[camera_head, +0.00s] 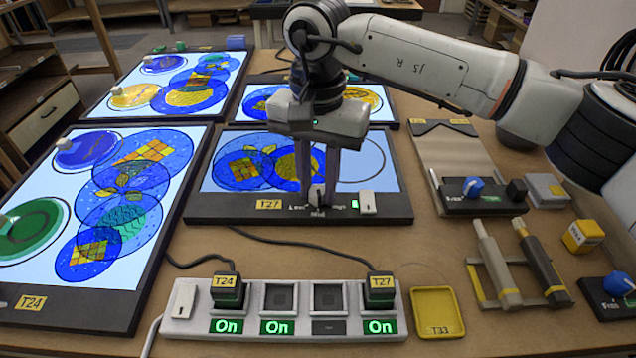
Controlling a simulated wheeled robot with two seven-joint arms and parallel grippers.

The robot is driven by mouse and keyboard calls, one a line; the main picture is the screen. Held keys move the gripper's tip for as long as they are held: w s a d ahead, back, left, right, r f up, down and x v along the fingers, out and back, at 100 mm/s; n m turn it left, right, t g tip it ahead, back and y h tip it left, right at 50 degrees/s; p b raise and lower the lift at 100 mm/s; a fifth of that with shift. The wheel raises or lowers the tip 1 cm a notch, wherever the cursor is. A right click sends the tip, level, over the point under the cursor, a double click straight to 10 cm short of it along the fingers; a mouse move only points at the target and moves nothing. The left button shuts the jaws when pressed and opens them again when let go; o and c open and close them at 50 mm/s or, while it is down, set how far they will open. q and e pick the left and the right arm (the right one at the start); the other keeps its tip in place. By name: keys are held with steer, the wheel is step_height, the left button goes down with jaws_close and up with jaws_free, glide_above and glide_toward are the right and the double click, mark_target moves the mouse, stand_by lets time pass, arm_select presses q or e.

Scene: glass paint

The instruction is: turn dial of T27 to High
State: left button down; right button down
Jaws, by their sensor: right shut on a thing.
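T27 (230,207) is a lit light panel in a dark frame in the middle of the table, with its yellow label on the front edge. Its dial (317,197) sits on that front edge, with scale words beside it that are partly covered; "Mid" shows below. My right gripper (317,195) reaches down from above with its fingers around the dial and is shut on it. The dial's pointer is hidden between the fingers, so I cannot tell its setting. A small green light and a white switch (367,202) are right of the dial. My left gripper is out of view.
A power strip (345,326) with plugs T24 and T27 and green "On" signs lies in front. Panel T24 (123,318) stands left. A device with a blue knob (473,187), tools on a holder (510,298) and a yellow tray (436,312) are at right.

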mark_target(318, 190)
steer(key=n, duration=0.5)
steer(key=shift+r, duration=0.1)
steer(key=shift+n, duration=2.4)
steer(key=c, duration=1.5)
jaws_free()
step_height(318, 190, up, 10)
steer(key=shift+r, duration=0.15)
